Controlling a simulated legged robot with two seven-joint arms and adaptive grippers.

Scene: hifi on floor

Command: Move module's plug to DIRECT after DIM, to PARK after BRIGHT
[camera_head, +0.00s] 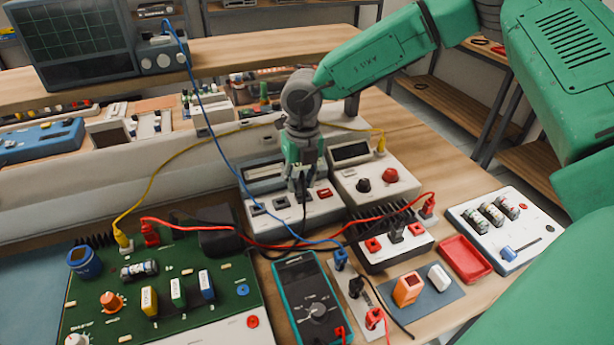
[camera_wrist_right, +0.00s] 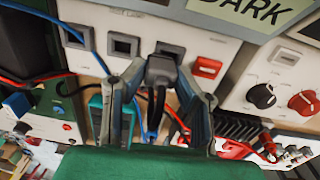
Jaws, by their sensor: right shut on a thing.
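The white module (camera_head: 318,212) stands mid-bench with a display, a row of square sockets and a red button (camera_head: 325,193). In the right wrist view its display (camera_wrist_right: 253,12) reads DARK. Two dark-centred sockets there, the left one (camera_wrist_right: 74,37) and the middle one (camera_wrist_right: 124,45), are empty. My right gripper (camera_head: 302,178) is over the third socket, beside the red button. It is shut on the black plug (camera_wrist_right: 161,70), whose cable hangs below. The plug lines up with the third socket; I cannot tell how deep it sits. My left gripper is not in view.
A green circuit board (camera_head: 215,310) lies front left, a teal multimeter (camera_head: 310,300) at front centre. A knobbed box (camera_head: 375,180) stands right of the module. Red, blue and yellow leads cross nearby. A red tray (camera_head: 465,258) and a white panel (camera_head: 505,225) lie right.

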